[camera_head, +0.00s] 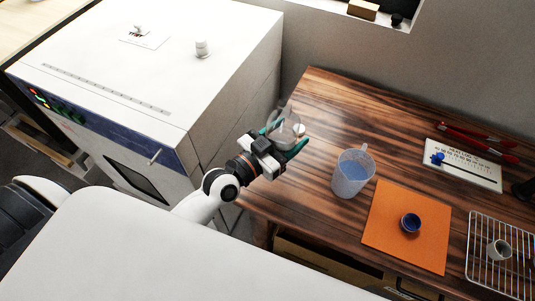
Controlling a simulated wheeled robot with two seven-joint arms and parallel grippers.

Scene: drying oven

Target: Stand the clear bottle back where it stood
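The clear bottle (284,118) is a small see-through vessel over the left end of the wooden table (320,90), beside the white oven. My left gripper (285,138) reaches in from the left, and its teal fingers lie on both sides of the bottle, shut on it. The fingers hide part of the bottle, and I cannot tell whether its base touches the table. A small white round thing (299,130) shows close by the bottle. My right gripper is not in view.
The white oven (215,85) stands left of the table. A clear measuring jug (352,172) stands right of my gripper. Further right are an orange mat (385,228) with a blue cup (410,222), a wire rack (482,232) with a small cup, and a white board (485,172).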

